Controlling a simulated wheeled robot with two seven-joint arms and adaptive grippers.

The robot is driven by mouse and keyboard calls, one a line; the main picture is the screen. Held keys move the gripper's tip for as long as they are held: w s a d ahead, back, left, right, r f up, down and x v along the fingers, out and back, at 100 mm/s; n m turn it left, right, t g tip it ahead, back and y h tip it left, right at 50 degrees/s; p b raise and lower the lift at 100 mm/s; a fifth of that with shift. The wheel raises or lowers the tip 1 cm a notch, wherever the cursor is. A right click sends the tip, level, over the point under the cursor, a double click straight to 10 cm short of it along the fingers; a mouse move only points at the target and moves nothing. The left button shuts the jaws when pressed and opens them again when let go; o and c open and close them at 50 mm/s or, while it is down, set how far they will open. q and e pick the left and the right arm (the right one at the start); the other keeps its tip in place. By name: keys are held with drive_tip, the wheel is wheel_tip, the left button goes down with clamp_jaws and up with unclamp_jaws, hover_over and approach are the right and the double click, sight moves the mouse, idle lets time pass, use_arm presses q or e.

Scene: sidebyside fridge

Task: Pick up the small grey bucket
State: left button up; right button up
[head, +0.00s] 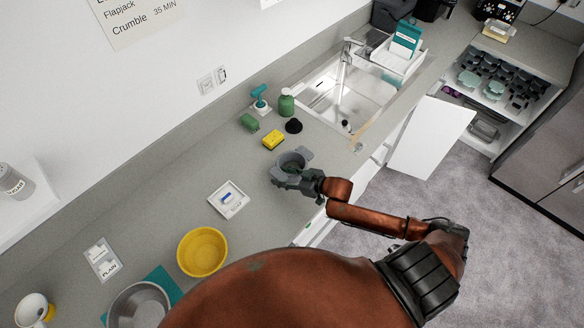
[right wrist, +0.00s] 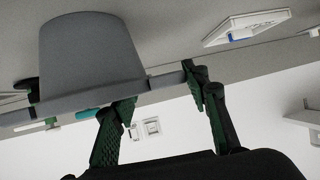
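The small grey bucket (head: 291,160) stands on the grey counter in front of the sink, with a tab-like handle at its side. In the right wrist view the bucket (right wrist: 90,62) fills the upper left. My right gripper (head: 296,178) is at the bucket's near side in the head view. In the right wrist view its two green-padded fingers (right wrist: 160,90) are spread apart, with the bucket's side tab (right wrist: 167,80) showing between or just behind them. I cannot tell whether either finger touches it. My left gripper is not in view.
A yellow sponge (head: 273,140), black round item (head: 293,126) and green bottle (head: 286,103) stand behind the bucket. The sink (head: 345,98) is beyond. A cabinet door (head: 431,137) hangs open at right.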

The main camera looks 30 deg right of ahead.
clamp_jaws()
drive_tip(key=shift+r, duration=0.1)
idle(0.5)
drive_tip(key=shift+r, duration=0.1)
drive_tip(key=shift+r, duration=0.2)
wheel_tip(320, 180, up, 2)
drive_tip(key=shift+w+r+b, duration=0.1)
drive_tip(key=shift+r+b, duration=0.1)
drive_tip(key=shift+b, duration=0.25)
drive_tip(key=w+r+b+v, duration=0.1)
drive_tip(key=r+v, duration=0.1)
drive_tip(key=v, duration=1.5)
drive_tip(key=shift+w+d+r, duration=0.2)
drive_tip(key=shift+w+d, duration=0.1)
drive_tip(key=shift+w, duration=0.15)
